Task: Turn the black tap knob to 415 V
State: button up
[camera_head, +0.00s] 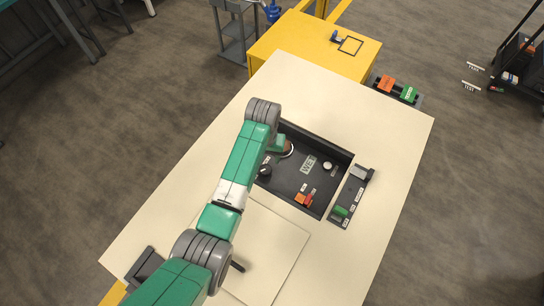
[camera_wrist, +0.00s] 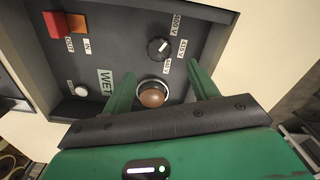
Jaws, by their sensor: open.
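The black tap knob (camera_wrist: 158,47) is on the dark panel in the wrist view, with a small white mark on it. Voltage labels (camera_wrist: 182,47) stand around its right side; they are small and tilted, and I cannot surely read which one the mark meets. The knob also shows in the head view (camera_head: 265,171), beside my arm. My gripper (camera_wrist: 160,69) is open, with its two green fingers apart. The knob lies beyond the fingertips and is not held. A brown round knob (camera_wrist: 152,96) shows between the fingers. In the head view my gripper (camera_head: 281,147) is partly hidden by my arm.
The panel sits in a recess with dark walls (camera_head: 318,138) in the pale table (camera_head: 390,130). A WET plate (camera_head: 308,165), a white knob (camera_head: 327,166) and red-orange switches (camera_head: 303,199) share it. A narrow box with a green switch (camera_head: 341,211) stands right.

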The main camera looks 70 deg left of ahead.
aim_at(265, 169)
jog(key=shift+d+f, duration=0.1)
jog(key=shift+f, duration=0.05)
notch_tip(265, 169, down, 8)
jog(key=shift+s+r+b, duration=0.15)
jog(key=shift+r+b, duration=0.1)
jog(key=shift+b, duration=0.4)
jog(key=c, duration=1)
